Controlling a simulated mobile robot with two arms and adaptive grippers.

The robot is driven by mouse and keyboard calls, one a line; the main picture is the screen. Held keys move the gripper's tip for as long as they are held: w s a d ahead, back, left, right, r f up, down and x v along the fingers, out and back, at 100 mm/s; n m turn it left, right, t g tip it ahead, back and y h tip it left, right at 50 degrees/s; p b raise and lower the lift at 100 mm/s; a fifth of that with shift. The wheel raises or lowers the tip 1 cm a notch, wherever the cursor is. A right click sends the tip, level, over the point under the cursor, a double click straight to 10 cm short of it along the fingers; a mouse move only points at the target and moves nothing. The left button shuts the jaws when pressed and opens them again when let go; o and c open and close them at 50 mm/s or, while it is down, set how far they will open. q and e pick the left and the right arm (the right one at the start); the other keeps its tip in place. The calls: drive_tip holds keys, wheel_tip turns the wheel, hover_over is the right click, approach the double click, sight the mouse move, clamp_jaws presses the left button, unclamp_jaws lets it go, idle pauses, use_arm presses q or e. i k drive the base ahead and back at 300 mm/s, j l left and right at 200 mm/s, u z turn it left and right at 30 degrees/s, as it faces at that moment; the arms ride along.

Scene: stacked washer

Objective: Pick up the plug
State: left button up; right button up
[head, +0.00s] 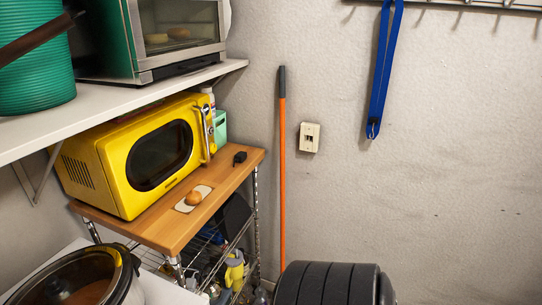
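A small black object (239,157), which looks like the plug, lies on the back right part of the wooden shelf top (225,185). It is to the right of the yellow microwave (140,155), apart from it. It is too small to make out prongs. Neither of my grippers is in the head view.
A bun on a small board (185,207) lies in front of the microwave. A wall socket (309,137) and an orange pole (283,180) are to the right. A black ribbed object (330,285) is at the bottom; a cooker (75,280) stands lower left. A white shelf (100,110) overhangs.

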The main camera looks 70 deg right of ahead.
sight(242, 157)
drive_tip(key=z, duration=2.05)
